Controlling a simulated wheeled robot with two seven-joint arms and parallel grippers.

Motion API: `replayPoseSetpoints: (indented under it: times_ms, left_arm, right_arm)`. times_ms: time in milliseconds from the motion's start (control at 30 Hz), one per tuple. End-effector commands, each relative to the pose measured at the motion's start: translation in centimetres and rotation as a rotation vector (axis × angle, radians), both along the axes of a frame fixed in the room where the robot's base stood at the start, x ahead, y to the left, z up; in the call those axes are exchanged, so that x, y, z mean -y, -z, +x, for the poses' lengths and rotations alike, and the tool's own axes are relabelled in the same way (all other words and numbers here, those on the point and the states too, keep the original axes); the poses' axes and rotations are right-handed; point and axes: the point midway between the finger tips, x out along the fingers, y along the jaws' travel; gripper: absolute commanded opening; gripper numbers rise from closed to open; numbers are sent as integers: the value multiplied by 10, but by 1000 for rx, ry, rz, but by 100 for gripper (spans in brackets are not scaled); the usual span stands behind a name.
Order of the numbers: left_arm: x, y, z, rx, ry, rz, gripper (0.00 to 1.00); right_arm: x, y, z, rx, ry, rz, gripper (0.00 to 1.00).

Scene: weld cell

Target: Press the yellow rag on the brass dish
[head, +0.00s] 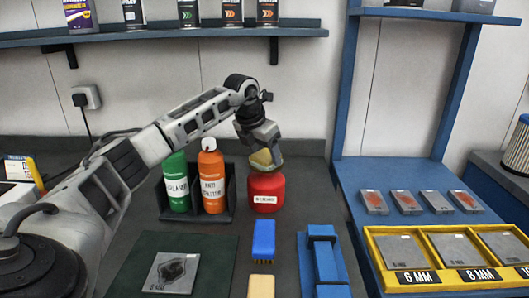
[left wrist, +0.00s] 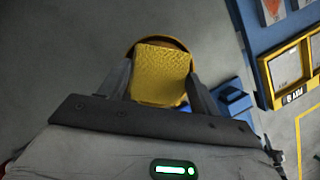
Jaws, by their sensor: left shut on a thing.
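My left gripper (head: 262,143) points down over the red can (head: 266,187) and is shut on the yellow rag (head: 261,157). In the left wrist view the rag (left wrist: 163,72) sits between the two fingers. The brass dish (head: 268,168) is on top of the red can, right below the rag. Its rim (left wrist: 178,43) shows around the far end of the rag in the left wrist view, and the rag hides most of it. I cannot tell whether the rag touches the dish. My right gripper is not in view.
A green bottle (head: 177,182) and an orange bottle (head: 212,180) stand in a dark rack left of the can. A blue brush (head: 263,240) and a blue fixture (head: 322,255) lie in front. Yellow-framed trays (head: 373,245) are at right.

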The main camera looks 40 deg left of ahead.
Motion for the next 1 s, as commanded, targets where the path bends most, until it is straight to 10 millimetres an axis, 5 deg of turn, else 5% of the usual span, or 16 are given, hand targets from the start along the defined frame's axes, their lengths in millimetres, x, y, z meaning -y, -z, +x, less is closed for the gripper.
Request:
replayPoseSetpoints:
  times_ms: [467,1000]
  left_arm:
    - [0,-43,0,1,0,0,44]
    - [0,-63,0,2,0,0,44]
  right_arm:
    - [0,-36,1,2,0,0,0]
    - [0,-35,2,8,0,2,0]
